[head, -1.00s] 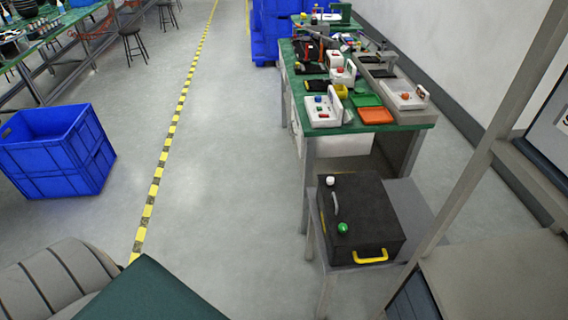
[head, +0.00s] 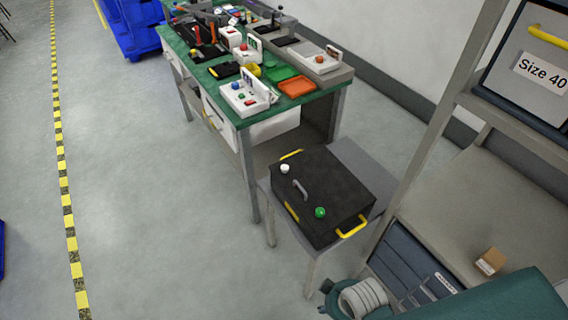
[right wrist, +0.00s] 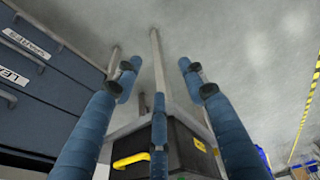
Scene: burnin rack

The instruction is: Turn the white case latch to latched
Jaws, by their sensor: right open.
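A black case (head: 325,190) sits on a grey stand, with a white knob (head: 285,169) on the far left of its lid and a green knob (head: 320,212) near its front corner. I cannot tell from the white knob's look which way it is turned. A grey handle (head: 300,189) lies between the knobs. The case also shows in the right wrist view (right wrist: 190,152), ahead of the fingers, but the white knob is not visible there. My right gripper (right wrist: 158,78) is open and empty, apart from the case. My left gripper is not in view.
A green-topped workbench (head: 245,115) with several devices stands behind the case. A shelf rack with blue drawers (head: 400,262) and a small cardboard box (head: 490,261) is on the right. The floor left of the case is clear.

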